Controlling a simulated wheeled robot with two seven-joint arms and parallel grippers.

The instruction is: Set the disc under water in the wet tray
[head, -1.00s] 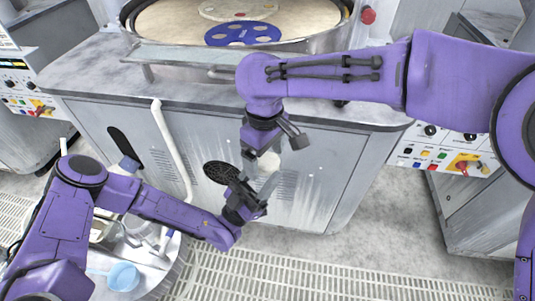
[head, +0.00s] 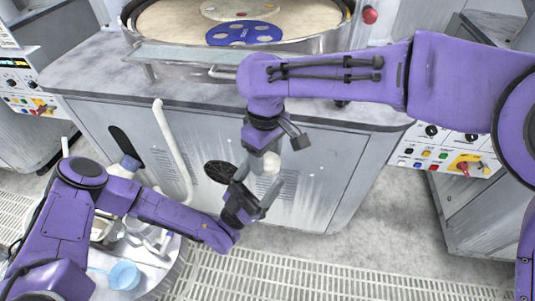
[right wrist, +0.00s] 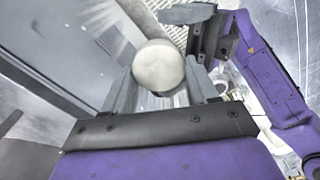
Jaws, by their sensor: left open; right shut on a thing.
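The pale, cream-white disc (right wrist: 158,67) is between the fingers of my right gripper (right wrist: 160,88), which is shut on it. In the head view the disc (head: 271,163) hangs in front of the grey cabinet, below my right gripper (head: 266,155). My left gripper (head: 257,193) is open and empty just below the disc, apart from it as far as I can see. The left gripper also shows at the top right of the right wrist view (right wrist: 208,36). I cannot make out the wet tray for certain; my left arm hides part of the lower left.
A round metal stand (head: 158,280) at the lower left bears a light blue cup (head: 123,275) and other small items. Behind is a polishing platen (head: 170,22) with a blue holed carrier (head: 243,33). A white pipe (head: 173,150) runs down the cabinet front (head: 310,190).

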